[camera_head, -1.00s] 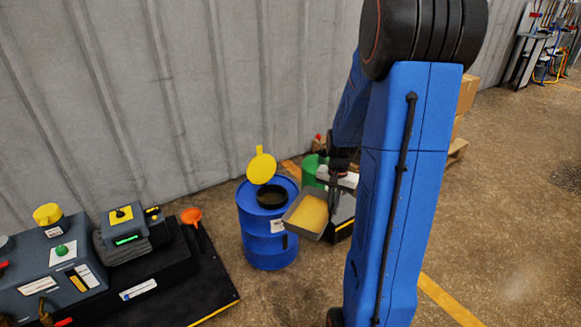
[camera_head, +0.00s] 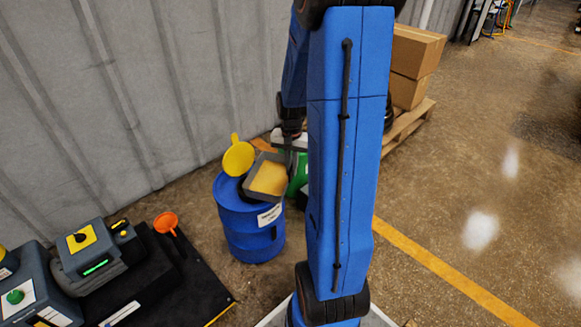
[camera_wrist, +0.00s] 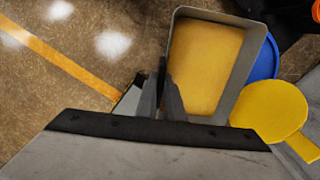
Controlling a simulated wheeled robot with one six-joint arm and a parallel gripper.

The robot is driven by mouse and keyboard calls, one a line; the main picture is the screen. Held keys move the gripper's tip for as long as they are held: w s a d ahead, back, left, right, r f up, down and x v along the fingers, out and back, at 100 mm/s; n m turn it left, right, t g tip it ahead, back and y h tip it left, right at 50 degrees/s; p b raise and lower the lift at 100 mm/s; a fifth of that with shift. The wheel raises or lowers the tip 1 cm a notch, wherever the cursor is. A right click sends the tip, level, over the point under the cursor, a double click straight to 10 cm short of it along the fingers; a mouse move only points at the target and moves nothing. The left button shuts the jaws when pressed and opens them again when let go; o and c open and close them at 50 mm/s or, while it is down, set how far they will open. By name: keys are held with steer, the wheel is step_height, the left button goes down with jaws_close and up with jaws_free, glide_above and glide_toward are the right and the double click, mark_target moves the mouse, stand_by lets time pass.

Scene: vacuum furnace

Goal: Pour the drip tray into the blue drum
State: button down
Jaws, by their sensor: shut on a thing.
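The grey drip tray (camera_head: 254,194) holds a yellow-brown liquid (camera_head: 269,178) and hangs over the right part of the blue drum's top. It also shows in the wrist view (camera_wrist: 259,48), still holding the liquid. The tray hides most of the drum's opening. Only a strip of the drum (camera_wrist: 265,62) shows in the wrist view.
A green container (camera_head: 296,170) stands right behind the drum. An orange funnel (camera_head: 166,223) and grey equipment (camera_head: 92,258) sit on a black mat (camera_head: 190,290) at left. A corrugated wall (camera_head: 180,80) rises behind.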

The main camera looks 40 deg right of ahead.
steer(key=shift+f, duration=1)
steer(key=shift+w+a+f+g, duration=0.1)
steer(key=shift+w+f+g, duration=0.05)
steer(key=shift+f+g, duration=0.15)
steer(key=shift+w+a+r+g+h, duration=0.15)
steer(key=shift+r+g+h, duration=0.1)
steer(key=shift+r, duration=0.2)
steer(key=shift+w+r+g+h, duration=0.1)
steer(key=shift+r+g+h, duration=0.15)
steer(key=shift+r, duration=0.2)
steer(key=shift+w+a+r+g+h, duration=0.3)
steer(key=shift+w+r+g+h, duration=0.25)
steer(key=shift+r, duration=0.25)
steer(key=shift+w+a+r+g+h, duration=0.25)
steer(key=shift+w+r+g, duration=0.05)
steer(key=shift+r+g, duration=0.4)
stand_by(1.0)
